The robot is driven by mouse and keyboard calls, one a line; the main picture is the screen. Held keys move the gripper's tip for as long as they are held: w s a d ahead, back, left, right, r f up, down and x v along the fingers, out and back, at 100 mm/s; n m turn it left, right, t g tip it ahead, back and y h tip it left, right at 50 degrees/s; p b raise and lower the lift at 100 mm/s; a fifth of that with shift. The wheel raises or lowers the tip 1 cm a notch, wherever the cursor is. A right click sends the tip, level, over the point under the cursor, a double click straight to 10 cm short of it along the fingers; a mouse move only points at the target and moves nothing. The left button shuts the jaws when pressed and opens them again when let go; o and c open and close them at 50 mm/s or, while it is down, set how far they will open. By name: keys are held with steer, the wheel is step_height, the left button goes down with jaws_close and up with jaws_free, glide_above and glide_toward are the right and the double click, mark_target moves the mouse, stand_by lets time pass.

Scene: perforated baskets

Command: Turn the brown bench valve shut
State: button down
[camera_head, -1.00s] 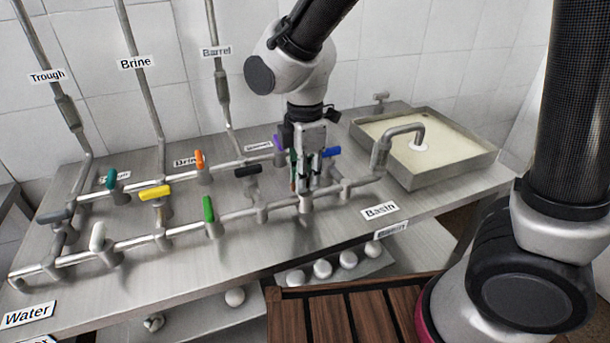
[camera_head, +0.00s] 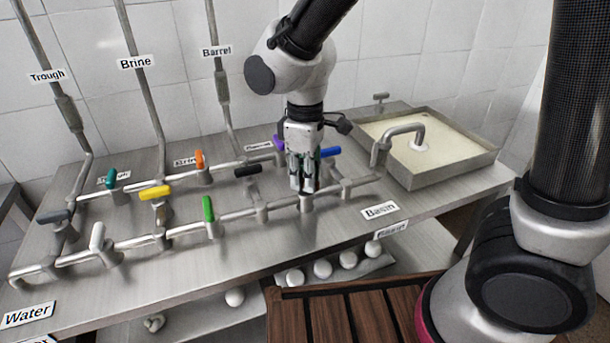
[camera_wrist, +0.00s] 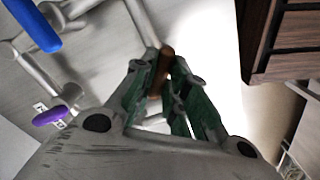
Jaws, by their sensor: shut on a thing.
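The brown valve handle (camera_wrist: 162,68) shows between the green-padded fingers of my gripper (camera_wrist: 165,88) in the wrist view, and the fingers are shut on it. In the head view my gripper (camera_head: 305,185) points down at the front pipe, over a valve body (camera_head: 306,203) between the green-handled valve and the blue-handled one. The brown handle is hidden behind my fingers in the head view. The end of the handle sticks out past the fingertips in the wrist view.
Close by are a blue handle (camera_head: 331,152), a black handle (camera_head: 248,171), a purple handle (camera_head: 279,143) and a green handle (camera_head: 208,208). A basin (camera_head: 440,175) with a spout (camera_head: 400,132) stands to the right. A wooden slatted crate (camera_head: 350,310) is below the bench.

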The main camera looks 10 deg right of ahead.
steer(key=m, duration=0.5)
steer(key=shift+m, duration=2.5)
steer(key=c, duration=1.4)
jaws_free()
step_height(320, 180, up, 12)
